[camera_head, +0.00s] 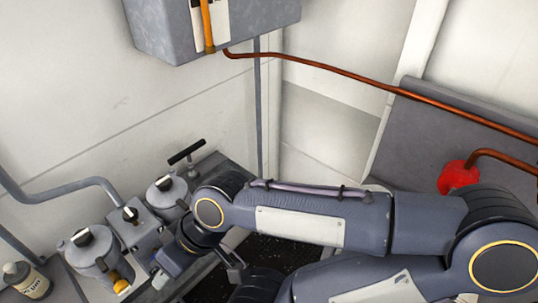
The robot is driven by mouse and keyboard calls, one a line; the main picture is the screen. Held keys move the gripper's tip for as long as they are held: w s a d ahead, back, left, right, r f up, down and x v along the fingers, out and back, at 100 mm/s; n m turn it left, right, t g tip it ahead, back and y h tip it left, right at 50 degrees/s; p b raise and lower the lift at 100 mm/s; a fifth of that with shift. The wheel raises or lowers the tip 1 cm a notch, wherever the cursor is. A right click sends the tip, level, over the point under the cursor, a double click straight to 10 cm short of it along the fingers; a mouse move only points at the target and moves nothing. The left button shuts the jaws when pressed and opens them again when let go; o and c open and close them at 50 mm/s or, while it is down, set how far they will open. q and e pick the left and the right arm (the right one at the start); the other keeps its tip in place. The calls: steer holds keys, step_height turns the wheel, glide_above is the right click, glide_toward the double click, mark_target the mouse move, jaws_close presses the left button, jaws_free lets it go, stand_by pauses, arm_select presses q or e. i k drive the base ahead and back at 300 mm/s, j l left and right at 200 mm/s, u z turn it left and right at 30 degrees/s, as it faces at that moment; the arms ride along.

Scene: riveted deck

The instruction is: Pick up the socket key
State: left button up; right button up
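A black T-shaped handle on a short stem (186,152), which looks like the socket key, stands tilted at the back of the bench, behind the grey cylinders. Its lower end is hard to make out. My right arm comes in from the right, and its wrist bends down to my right gripper (182,254). The gripper is in front of and below the T-handle, clearly apart from it. Its fingers are dark and partly hidden by the wrist, so their opening cannot be told. My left gripper is not in view.
Grey cylinders with black-topped caps (95,255) (168,196) and a grey valve block (135,225) crowd the bench at left. A labelled bottle (28,280) stands at far left. A grey wall box (210,25) hangs above; a copper pipe (350,75) and a red fitting (458,178) are right.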

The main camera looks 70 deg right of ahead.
mark_target(193, 173)
steer(key=z, duration=1.7)
steer(key=i+l+u, duration=0.3)
steer(key=u, duration=0.2)
steer(key=i+l+u, duration=0.2)
steer(key=l+u, duration=0.25)
steer(key=l, duration=0.15)
